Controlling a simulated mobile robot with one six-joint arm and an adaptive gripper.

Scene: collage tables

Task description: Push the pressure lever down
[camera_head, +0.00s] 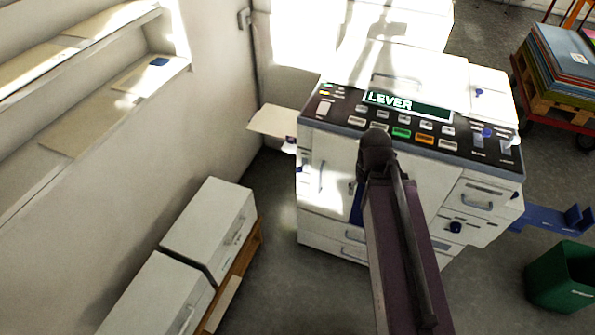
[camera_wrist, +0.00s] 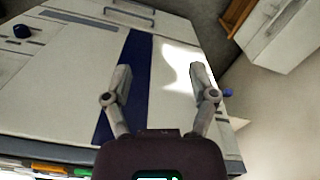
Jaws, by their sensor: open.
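A white printing machine (camera_head: 335,175) has a dark control panel whose display (camera_head: 405,103) reads "LEVER". I cannot tell which part is the pressure lever. My gripper (camera_wrist: 160,72) is open and empty before the white front with its blue stripe (camera_wrist: 122,90). My arm hides it in the head view.
A cream side tray (camera_head: 272,121) juts from the machine's left. White cabinets (camera_head: 208,230) stand lower left, below wall shelves (camera_head: 75,130). A green bin (camera_head: 562,277) and blue bracket (camera_head: 550,217) are at right. A loaded cart (camera_head: 560,75) stands behind. Floor shows left of the machine.

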